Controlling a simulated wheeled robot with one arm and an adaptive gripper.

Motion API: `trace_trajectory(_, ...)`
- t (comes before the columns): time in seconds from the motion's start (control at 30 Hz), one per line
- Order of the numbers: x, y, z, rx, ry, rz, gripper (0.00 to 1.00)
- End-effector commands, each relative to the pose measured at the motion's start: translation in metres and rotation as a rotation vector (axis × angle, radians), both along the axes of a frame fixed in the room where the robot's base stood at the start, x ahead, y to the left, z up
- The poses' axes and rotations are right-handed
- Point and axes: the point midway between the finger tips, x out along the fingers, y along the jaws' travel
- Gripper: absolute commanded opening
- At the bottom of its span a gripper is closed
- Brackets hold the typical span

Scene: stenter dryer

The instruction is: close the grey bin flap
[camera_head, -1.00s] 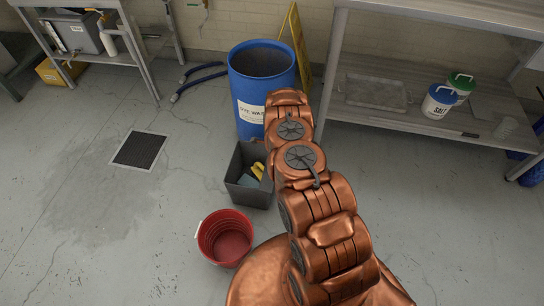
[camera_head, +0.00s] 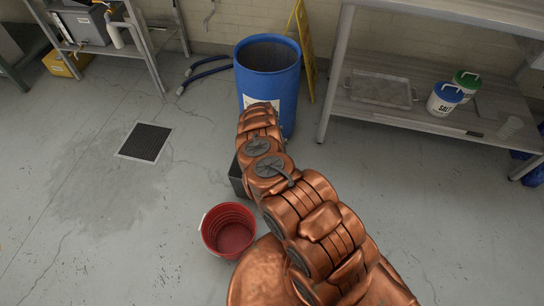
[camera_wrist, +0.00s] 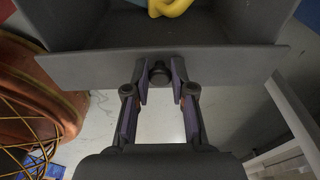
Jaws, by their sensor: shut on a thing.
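The grey bin (camera_head: 238,178) stands on the floor in front of the blue barrel in the head view, mostly hidden behind my arm. In the wrist view its grey flap (camera_wrist: 95,69) runs as a wide plate across the picture, with a dark round knob (camera_wrist: 160,74) at its middle. The bin's inside shows above the flap, with a yellow item (camera_wrist: 170,7) in it, so the opening is uncovered. My gripper (camera_wrist: 160,82) has a finger on each side of the knob and is shut on it. The gripper is hidden in the head view.
A red bucket (camera_head: 229,231) stands just in front of the bin. The blue barrel (camera_head: 268,72) is behind it, with a yellow sign (camera_head: 306,45) beside. A metal shelf (camera_head: 430,105) is at right. The floor to the left, around the drain grate (camera_head: 145,142), is clear.

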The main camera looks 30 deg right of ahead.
Motion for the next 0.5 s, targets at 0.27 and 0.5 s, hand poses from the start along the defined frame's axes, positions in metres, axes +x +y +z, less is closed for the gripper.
trace_trajectory(0.27,0.0047,0.0009,0.0015,-0.004,-0.008,0.003,0.0)
trace_trajectory(0.5,0.0043,0.0009,0.0012,-0.003,-0.007,0.003,0.32)
